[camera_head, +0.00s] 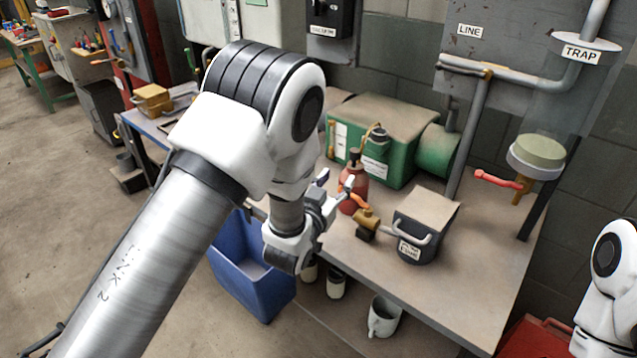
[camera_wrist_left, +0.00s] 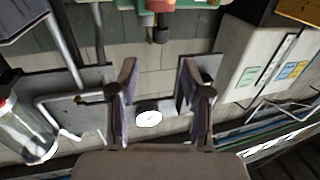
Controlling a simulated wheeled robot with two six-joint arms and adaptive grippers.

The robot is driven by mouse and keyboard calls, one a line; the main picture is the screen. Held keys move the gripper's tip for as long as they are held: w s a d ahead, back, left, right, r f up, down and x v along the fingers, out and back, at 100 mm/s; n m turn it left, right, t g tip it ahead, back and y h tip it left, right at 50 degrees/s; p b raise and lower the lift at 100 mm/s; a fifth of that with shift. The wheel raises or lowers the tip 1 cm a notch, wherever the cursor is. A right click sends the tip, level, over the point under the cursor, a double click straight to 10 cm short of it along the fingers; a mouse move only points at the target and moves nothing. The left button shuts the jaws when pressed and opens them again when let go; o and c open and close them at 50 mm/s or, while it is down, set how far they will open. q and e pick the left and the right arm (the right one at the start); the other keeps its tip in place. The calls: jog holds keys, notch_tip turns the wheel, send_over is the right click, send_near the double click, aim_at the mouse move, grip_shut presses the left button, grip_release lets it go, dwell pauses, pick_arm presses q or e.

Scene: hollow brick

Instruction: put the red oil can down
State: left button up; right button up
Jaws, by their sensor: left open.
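The red oil can (camera_head: 352,190) has a dark top and stands on the workbench (camera_head: 470,262), in front of the green box. In the left wrist view a red body with a dark neck (camera_wrist_left: 160,5), apparently the oil can, shows upside down at the top edge. My left gripper (camera_head: 336,184) is open close to the can, with fingers pointing toward it. In the left wrist view the space between the fingers (camera_wrist_left: 158,85) is empty. The can's lower part is partly hidden in the head view. My right gripper is out of view.
A brass valve (camera_head: 367,220) and a dark box with a handle (camera_head: 425,225) stand right of the can. A green box (camera_head: 395,130) is behind. A blue bin (camera_head: 250,280) and a white mug (camera_head: 383,316) are below the bench edge. The bench's front right is clear.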

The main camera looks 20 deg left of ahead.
pick_arm(q)
jog(key=s+a+f+g+y, duration=0.1)
jog(key=s+a+f+g, duration=0.1)
jog(key=s+f+g, duration=0.4)
jog(key=s+a+f+n+g, duration=0.1)
jog(key=s+a+f, duration=0.1)
jog(key=s+f, duration=0.7)
jog(key=s+a+f+g+y, duration=0.15)
jog(key=s+f+g, duration=0.3)
jog(key=f, duration=0.55)
jog(key=s+a+f+g, duration=0.1)
jog(key=s+f+g, duration=0.2)
jog(key=s, duration=0.6)
jog(key=s+a+f+g, duration=0.1)
jog(key=s+f+g, duration=0.2)
jog(key=s, duration=0.7)
jog(key=shift+s+n+g+h, duration=0.3)
jog(key=shift+g+h, duration=0.05)
jog(key=shift+h, duration=0.1)
